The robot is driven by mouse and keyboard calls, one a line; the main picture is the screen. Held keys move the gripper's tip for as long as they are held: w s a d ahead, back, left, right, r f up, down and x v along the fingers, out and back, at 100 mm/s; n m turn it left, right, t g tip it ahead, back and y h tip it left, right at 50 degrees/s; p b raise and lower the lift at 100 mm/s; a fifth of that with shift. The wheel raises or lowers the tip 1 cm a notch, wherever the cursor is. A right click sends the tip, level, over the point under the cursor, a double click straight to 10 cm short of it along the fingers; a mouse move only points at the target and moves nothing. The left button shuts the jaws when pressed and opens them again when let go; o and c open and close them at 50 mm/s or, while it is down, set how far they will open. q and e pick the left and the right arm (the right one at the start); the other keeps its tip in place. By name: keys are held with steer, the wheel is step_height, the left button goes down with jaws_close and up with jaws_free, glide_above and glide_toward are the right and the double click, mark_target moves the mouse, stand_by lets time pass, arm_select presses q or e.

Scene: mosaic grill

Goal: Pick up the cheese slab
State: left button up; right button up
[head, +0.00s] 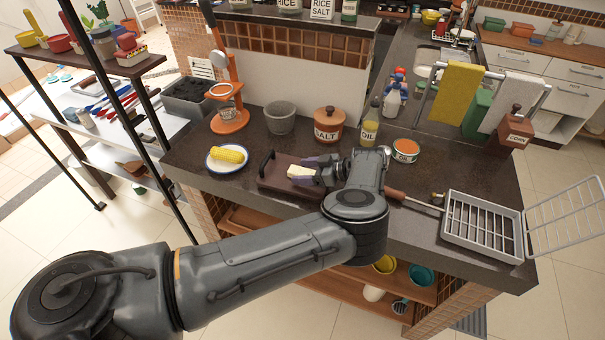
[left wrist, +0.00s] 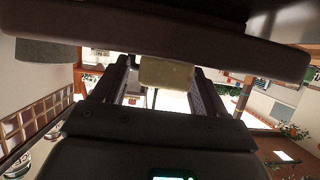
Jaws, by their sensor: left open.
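The cheese slab (head: 299,172) is a pale cream block on the dark brown board (head: 270,181) with a black handle, on the counter. My left gripper (head: 311,171) is low at the right end of the board, with its purple fingers pointing left toward the slab. In the left wrist view the cheese slab (left wrist: 166,73) shows between the two open fingers, with a gap at its sides. The board (left wrist: 230,51) crosses the top of that view. Whether a finger touches the slab cannot be told. My right gripper is not in view.
A blue-rimmed plate (head: 212,167) with corn stands left of the board. A wire grill (head: 482,222) is at the right front.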

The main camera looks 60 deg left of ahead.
arm_select(q)
steer(key=c, duration=1.1)
steer(key=shift+r, duration=0.1)
